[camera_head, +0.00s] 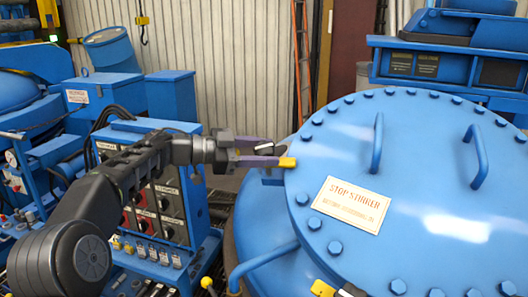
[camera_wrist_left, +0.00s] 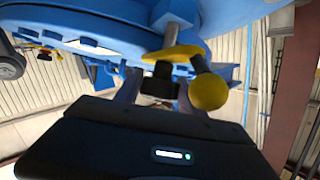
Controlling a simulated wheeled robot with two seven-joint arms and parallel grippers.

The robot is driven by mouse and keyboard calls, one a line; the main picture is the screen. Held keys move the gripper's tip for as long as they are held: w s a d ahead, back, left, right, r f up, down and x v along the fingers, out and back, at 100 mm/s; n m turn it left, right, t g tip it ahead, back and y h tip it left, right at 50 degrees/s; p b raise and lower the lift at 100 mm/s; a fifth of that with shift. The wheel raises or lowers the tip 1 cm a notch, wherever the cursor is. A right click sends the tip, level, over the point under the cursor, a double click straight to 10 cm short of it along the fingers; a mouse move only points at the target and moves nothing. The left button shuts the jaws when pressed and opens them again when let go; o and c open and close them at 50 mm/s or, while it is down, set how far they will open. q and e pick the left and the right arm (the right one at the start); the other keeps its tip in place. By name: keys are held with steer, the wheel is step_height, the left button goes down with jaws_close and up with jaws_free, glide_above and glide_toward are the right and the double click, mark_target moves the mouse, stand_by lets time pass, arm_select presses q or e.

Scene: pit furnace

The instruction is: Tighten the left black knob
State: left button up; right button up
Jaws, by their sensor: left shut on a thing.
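The left black knob (camera_head: 265,148) is at the left edge of the big round blue lid (camera_head: 405,185). In the left wrist view the black knob (camera_wrist_left: 160,80) sits below a yellow plate (camera_wrist_left: 177,53) and a metal rod. My left gripper (camera_head: 264,151) reaches in from the left, with its purple fingers on either side of the knob. In the left wrist view the gripper (camera_wrist_left: 158,92) is shut on the knob, which partly hides between the fingers. My right gripper does not show.
A yellow ball handle (camera_wrist_left: 209,91) hangs right beside the gripper. Blue control boxes (camera_head: 160,180) with switches stand left, under my arm. Another yellow and black fitting (camera_head: 323,288) shows at the lid's lower edge. Two blue handles rise from the lid.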

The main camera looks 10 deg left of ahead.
arm_select(q)
steer(key=shift+r+m+g, duration=0.1)
steer(key=shift+m+g, duration=0.5)
steer(key=shift+m, duration=0.1)
steer(key=o, duration=1.4)
steer(key=shift+v, duration=3.85)
steer(key=shift+w+a, duration=0.1)
